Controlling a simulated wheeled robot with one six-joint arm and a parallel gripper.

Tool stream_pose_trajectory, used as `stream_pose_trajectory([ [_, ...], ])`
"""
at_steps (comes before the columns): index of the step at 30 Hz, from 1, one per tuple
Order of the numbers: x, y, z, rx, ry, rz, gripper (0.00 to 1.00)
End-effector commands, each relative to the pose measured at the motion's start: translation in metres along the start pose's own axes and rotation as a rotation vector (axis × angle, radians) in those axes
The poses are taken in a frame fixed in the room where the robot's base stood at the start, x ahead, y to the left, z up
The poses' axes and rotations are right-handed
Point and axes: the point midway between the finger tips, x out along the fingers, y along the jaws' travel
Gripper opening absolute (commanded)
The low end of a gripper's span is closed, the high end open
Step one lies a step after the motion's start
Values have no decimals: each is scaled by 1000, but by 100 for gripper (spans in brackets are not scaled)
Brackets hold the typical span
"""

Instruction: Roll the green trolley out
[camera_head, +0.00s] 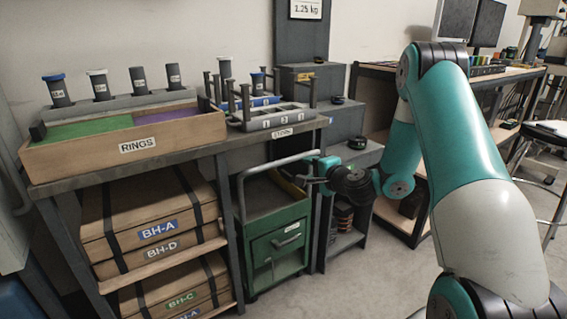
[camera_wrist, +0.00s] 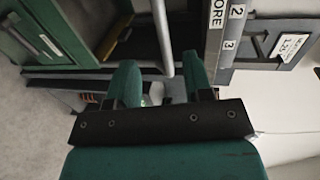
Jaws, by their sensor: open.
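The green trolley (camera_head: 279,212) stands on the floor beneath the bench, in the bay to the right of the stacked boxes. It has an open top tray, a drawer front with a small pull, and a grey tubular handle (camera_head: 280,161) above the tray. My gripper (camera_head: 313,172) is at the right end of this handle. In the wrist view the open fingers (camera_wrist: 160,68) stand either side of the grey handle bar (camera_wrist: 159,30), with gaps visible. The trolley's green body (camera_wrist: 38,32) shows at upper left. The trolley's wheels cannot be made out.
The bench (camera_head: 190,152) carries a RINGS box (camera_head: 130,147) and a rack (camera_head: 283,122). Boxes (camera_head: 150,228) fill the shelves left of the trolley. A dark shelf unit (camera_head: 345,205) stands close on its right. The floor in front (camera_head: 330,290) is clear.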

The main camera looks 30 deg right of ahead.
Motion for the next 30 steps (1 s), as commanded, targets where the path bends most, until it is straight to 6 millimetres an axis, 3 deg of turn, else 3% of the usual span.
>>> stream_pose_trajectory([
  [15,115,0,2,-6,-5,0,46],
  [21,138,1,1,-4,-4,2,46],
  [30,144,0,1,-3,-2,2,46],
])
